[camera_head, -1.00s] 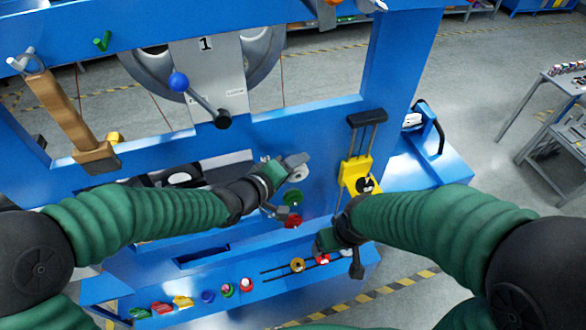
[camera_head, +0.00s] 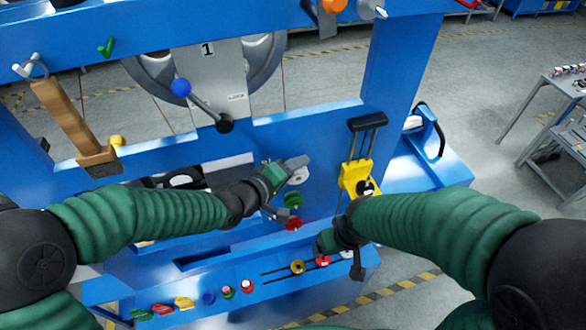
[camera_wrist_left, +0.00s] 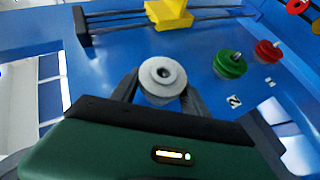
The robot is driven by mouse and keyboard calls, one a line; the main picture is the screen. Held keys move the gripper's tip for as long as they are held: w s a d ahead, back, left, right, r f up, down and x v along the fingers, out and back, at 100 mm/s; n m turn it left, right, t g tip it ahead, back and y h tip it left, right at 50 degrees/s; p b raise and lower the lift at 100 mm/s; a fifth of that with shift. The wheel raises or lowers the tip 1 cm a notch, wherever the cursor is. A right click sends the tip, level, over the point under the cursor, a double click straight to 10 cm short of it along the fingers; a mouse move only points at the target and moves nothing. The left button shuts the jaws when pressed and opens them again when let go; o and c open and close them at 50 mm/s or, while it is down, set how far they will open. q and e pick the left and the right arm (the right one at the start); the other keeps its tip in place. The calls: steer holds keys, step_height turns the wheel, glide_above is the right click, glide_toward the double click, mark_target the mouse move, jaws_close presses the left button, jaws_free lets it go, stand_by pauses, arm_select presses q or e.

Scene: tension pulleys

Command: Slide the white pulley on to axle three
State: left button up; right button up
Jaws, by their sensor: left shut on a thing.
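The white pulley (camera_wrist_left: 152,85) sits between the two fingers of my left gripper (camera_wrist_left: 160,92) in the left wrist view. In the head view the white pulley (camera_head: 300,175) is at the blue panel, above a green pulley (camera_head: 293,200) and a red pulley (camera_head: 293,224). My left gripper (camera_head: 295,168) is shut on it. Its centre hole looks dark; I cannot tell whether an axle is inside. Axle tips stick out of the green pulley (camera_wrist_left: 230,64) and the red pulley (camera_wrist_left: 268,51). My right gripper (camera_head: 340,252) is low, by the lower ledge; its jaws are unclear.
A yellow sliding block (camera_head: 355,175) on dark rods is right of the white pulley. The lower blue ledge (camera_head: 235,310) carries several small coloured parts and a slotted section. A lever with a blue knob (camera_head: 181,87) juts out above my left arm.

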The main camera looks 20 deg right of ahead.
arm_select(q)
steer(key=shift+r, duration=0.1)
steer(key=shift+w, duration=0.2)
steer(key=shift+w+p, duration=0.6)
steer(key=shift+w, duration=0.1)
steer(key=shift+w+a, duration=0.1)
stand_by(0.5)
steer(key=o, duration=1.3)
steer(key=shift+c, duration=0.2)
steer(key=shift+o, duration=1.3)
steer(key=shift+o, duration=0.5)
steer(key=shift+a, duration=0.1)
